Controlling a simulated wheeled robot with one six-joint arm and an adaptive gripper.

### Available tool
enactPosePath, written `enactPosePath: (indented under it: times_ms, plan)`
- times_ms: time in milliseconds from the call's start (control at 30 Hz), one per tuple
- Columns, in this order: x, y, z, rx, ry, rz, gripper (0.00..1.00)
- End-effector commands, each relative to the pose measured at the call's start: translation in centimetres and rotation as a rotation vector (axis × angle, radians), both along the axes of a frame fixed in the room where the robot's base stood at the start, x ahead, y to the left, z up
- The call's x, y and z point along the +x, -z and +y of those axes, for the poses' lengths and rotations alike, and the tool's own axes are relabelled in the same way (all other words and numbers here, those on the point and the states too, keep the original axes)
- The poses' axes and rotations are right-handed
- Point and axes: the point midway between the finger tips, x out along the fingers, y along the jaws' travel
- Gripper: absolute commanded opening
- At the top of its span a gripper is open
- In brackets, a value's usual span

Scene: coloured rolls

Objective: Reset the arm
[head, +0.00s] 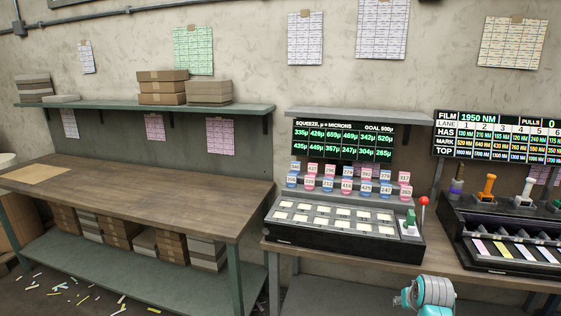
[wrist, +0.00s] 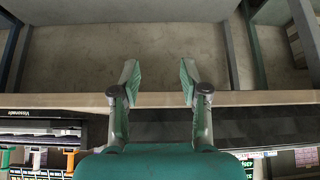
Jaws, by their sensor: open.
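My gripper (wrist: 158,82) shows in the wrist view with its two green-padded fingers spread apart and nothing between them. Beyond the fingertips are a pale bench edge (wrist: 60,100) and a bare grey-brown surface. In the head view a teal and grey part of my arm shows at the lower right, in front of the right bench (head: 500,281). The fingers cannot be made out there. The squeeze console (head: 325,236) with pale keys stands on that bench, with pink and blue labelled rolls (head: 347,187) in rows behind the keys.
A red-knobbed lever (head: 424,202) and a green block (head: 409,218) are at the console's right end. A second machine (head: 505,235) with coloured levers stands further right, below a film board (head: 500,134). The left wooden bench (head: 150,197) is mostly clear. Boxes (head: 163,87) sit on the shelf above.

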Motion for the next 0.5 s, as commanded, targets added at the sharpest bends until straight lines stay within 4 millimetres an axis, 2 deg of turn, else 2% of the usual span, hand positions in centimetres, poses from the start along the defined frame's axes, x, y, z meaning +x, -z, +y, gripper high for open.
enactPosePath:
  times_ms: [33,200,500]
  plan:
    - [-1.3,2.1,0.9,-0.002,-0.006,-0.009,0.45]
    - [-5.1,7.0,3.5,-0.015,-0.021,-0.063,0.45]
    - [-13.5,13.3,7.8,-0.033,-0.049,-0.160,0.45]
